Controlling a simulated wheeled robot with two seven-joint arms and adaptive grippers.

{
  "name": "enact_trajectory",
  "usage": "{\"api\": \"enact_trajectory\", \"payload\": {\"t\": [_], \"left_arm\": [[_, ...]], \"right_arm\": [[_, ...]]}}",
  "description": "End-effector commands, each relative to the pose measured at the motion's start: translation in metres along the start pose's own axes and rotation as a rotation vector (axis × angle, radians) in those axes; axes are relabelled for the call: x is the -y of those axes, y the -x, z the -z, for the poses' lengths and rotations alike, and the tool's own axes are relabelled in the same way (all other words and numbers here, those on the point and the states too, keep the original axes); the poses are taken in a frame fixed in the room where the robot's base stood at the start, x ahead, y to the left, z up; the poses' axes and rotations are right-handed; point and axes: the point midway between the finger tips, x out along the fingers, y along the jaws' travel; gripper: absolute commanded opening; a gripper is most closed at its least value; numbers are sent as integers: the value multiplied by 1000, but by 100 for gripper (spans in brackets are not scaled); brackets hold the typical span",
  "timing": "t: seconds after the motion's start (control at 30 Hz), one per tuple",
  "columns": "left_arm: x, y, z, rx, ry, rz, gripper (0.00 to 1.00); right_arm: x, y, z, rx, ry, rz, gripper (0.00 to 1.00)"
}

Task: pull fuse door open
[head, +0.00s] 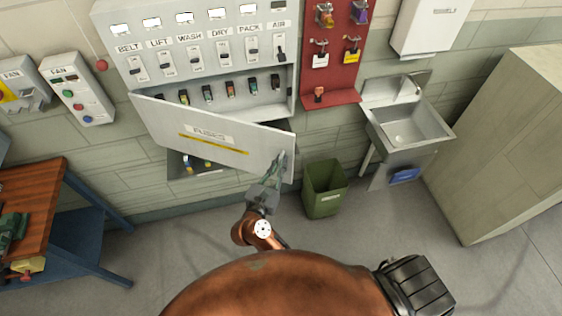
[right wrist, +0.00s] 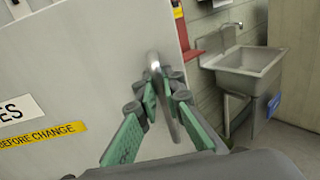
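The fuse door (head: 215,135) is a white panel labelled FUSES with a yellow stripe, below the row of switches in the head view. It stands partly open, its right side swung out from the cabinet. In the right wrist view the door (right wrist: 100,75) fills the left half, and its metal bar handle (right wrist: 154,62) is near its right edge. My right gripper (head: 280,163) is at that handle. In the wrist view its green fingers (right wrist: 164,98) lie on both sides of the bar and appear closed on it. My left gripper is not in view.
Fuses (head: 208,94) show in the cabinet above the door. A green bin (head: 325,190) stands on the floor just right of the door, with a sink (head: 405,130) beyond it. A workbench (head: 30,200) is at left. A tall cabinet (head: 500,150) stands at right.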

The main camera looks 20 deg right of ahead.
Motion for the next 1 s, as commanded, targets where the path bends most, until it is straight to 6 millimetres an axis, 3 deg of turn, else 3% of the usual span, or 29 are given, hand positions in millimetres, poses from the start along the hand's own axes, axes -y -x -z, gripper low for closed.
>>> {"api": "enact_trajectory", "payload": {"t": [0.1,0.47,0.67,1.0], "left_arm": [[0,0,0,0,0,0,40],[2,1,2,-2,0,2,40],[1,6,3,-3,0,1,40],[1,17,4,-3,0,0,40]], "right_arm": [[-1,0,1,-2,0,-2,15],[0,-6,-1,3,1,1,15],[-3,-32,0,7,6,-2,15],[3,-100,1,8,9,-15,15]]}}
